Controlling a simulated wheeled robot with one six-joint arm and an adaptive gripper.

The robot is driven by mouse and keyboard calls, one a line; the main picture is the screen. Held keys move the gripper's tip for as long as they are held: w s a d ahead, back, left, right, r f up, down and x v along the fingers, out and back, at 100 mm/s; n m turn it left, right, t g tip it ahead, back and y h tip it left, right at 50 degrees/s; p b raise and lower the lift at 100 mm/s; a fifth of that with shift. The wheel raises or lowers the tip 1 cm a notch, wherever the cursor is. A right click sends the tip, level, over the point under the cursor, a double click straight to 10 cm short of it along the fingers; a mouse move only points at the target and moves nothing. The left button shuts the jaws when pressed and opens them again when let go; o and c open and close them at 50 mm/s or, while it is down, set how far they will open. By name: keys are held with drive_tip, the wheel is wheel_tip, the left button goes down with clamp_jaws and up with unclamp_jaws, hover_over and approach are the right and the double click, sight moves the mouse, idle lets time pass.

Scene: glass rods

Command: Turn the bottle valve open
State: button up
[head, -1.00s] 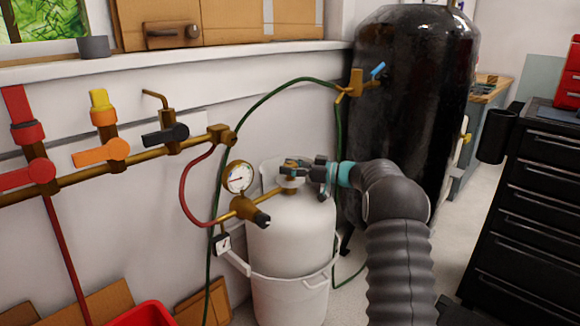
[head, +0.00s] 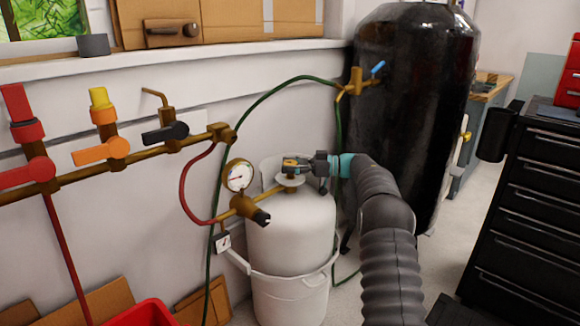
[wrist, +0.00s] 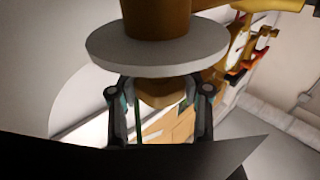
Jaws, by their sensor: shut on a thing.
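The white gas bottle (head: 290,235) stands upright by the wall. Its brass valve sits on top, above a pale round disc (head: 290,181). My gripper (head: 296,164) reaches in from the right, just above this disc, and is shut on the bottle valve. In the wrist view the brass valve end (wrist: 158,95) lies between my two dark fingers, next to the disc (wrist: 157,50). The fingers hide much of the valve in the head view, so I cannot tell how far it is turned.
A gauge (head: 238,175) and a brass regulator (head: 245,208) sit left of the valve. A red hose (head: 185,185) and a green hose (head: 262,98) run close by. A black tank (head: 410,120) stands behind right, and a black drawer cabinet (head: 530,210) at right.

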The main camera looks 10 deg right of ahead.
drive_tip(key=shift+r, duration=0.1)
drive_tip(key=o, duration=1.2)
drive_tip(key=shift+a, duration=0.1)
drive_tip(key=v, duration=1.2)
